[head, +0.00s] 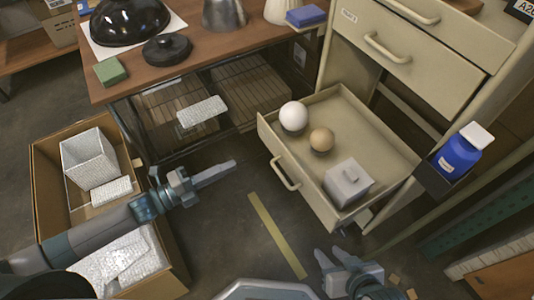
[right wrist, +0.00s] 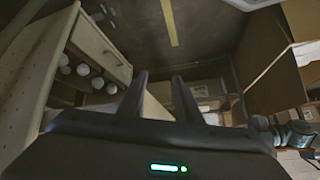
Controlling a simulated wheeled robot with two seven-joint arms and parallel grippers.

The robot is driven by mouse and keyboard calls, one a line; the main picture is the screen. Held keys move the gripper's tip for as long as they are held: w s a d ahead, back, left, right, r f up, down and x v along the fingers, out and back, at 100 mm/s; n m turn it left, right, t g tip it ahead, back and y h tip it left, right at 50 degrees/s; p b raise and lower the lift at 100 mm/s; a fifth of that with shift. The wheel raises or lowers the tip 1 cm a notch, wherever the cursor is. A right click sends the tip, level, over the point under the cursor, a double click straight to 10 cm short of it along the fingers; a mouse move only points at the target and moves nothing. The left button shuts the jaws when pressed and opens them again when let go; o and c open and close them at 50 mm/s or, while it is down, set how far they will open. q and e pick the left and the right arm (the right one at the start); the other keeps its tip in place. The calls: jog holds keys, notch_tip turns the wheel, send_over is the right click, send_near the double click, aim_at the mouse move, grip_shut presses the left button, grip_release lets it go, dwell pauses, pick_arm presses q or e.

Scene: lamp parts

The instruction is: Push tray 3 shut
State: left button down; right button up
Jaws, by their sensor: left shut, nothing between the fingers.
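An open tray (head: 270,145) sticks out low from the beige cabinet, with its handle (head: 285,173) on the front. I take it for tray 3; no number is readable on it. It holds a white ball (head: 293,116), a tan ball (head: 321,139) and a grey box with a knob (head: 348,183). My left gripper (head: 232,166) is shut and empty, left of the tray front and apart from it. My right gripper (head: 334,262) is low in front of the cabinet, below the tray in the picture. Its fingers (right wrist: 160,80) stand apart with nothing between them.
Closed drawers with handles (head: 388,48) are above the open tray. A blue bottle (head: 460,151) sits in a holder at the cabinet's right. A cardboard box (head: 48,190) with white parts stands left. A wooden table (head: 200,60) is behind. Floor with a yellow strip (head: 275,232) is free.

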aim_at(279, 143)
pick_arm(q)
jog(key=shift+w, duration=0.1)
dwell(0.3)
jog(key=x, duration=1.4)
